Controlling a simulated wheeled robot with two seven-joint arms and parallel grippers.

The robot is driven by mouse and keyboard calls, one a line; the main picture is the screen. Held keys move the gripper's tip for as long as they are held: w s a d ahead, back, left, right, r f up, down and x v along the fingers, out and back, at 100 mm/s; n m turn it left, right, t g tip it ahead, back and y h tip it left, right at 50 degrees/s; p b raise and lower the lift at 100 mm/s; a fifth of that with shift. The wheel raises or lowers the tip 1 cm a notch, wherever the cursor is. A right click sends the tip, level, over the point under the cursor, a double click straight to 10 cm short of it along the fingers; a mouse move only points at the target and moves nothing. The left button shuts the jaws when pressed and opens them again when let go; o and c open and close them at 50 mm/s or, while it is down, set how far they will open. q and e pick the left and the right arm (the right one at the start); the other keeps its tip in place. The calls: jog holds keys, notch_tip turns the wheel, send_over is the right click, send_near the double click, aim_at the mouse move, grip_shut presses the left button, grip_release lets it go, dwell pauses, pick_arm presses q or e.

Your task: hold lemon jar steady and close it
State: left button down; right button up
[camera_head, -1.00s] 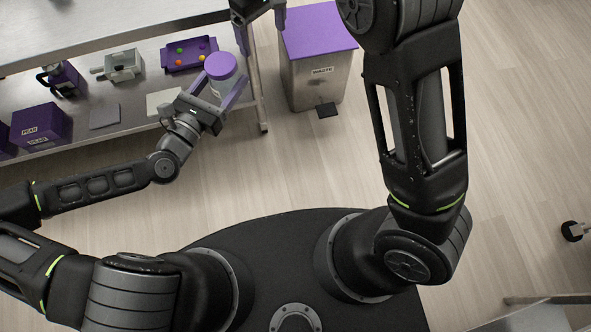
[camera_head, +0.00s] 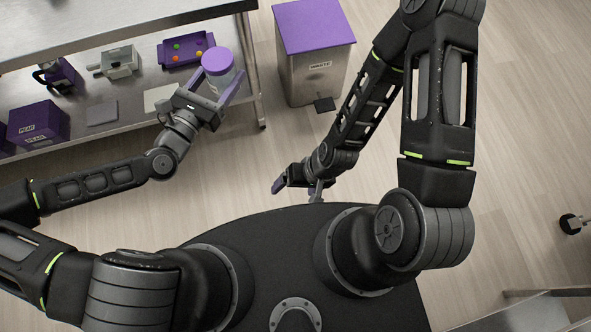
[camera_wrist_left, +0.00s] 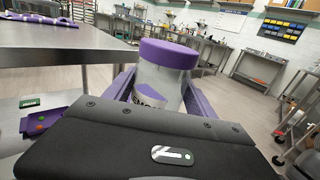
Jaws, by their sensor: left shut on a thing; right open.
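The lemon jar (camera_head: 222,79) is a clear jar held between the purple fingers of my left gripper (camera_head: 219,85), near the table's right end. A purple lid (camera_head: 217,61) sits on top of it. In the left wrist view, the jar (camera_wrist_left: 158,85) stands upright between the fingers, with a partly hidden label, and the lid (camera_wrist_left: 168,53) looks level on the rim. I cannot tell how tightly the lid is fastened. My right gripper (camera_head: 297,190) is open and empty, low near my base and well apart from the jar.
A steel table (camera_head: 90,25) with a lower shelf (camera_head: 130,110) stands at left. The shelf holds a purple tray (camera_head: 186,50) with coloured gummies, a purple pear box (camera_head: 39,122) and a grey device (camera_head: 119,62). A waste bin (camera_head: 315,75) with a purple lid stands right of the table. Floor between is clear.

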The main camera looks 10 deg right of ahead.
pick_arm(q)
jog(key=w+a+r+n+t+y, duration=0.2)
jog(key=w+a+r+n+y, duration=0.1)
jog(key=a, duration=0.4)
jog(key=w+a+r+n+t+y, duration=0.2)
jog(key=w+a+r+n+y, duration=0.2)
jog(key=w+a+y, duration=0.3)
jog(key=shift+w+a+n+y, duration=0.3)
jog(key=shift+a+n+y, duration=0.2)
jog(key=shift+a+y, duration=0.3)
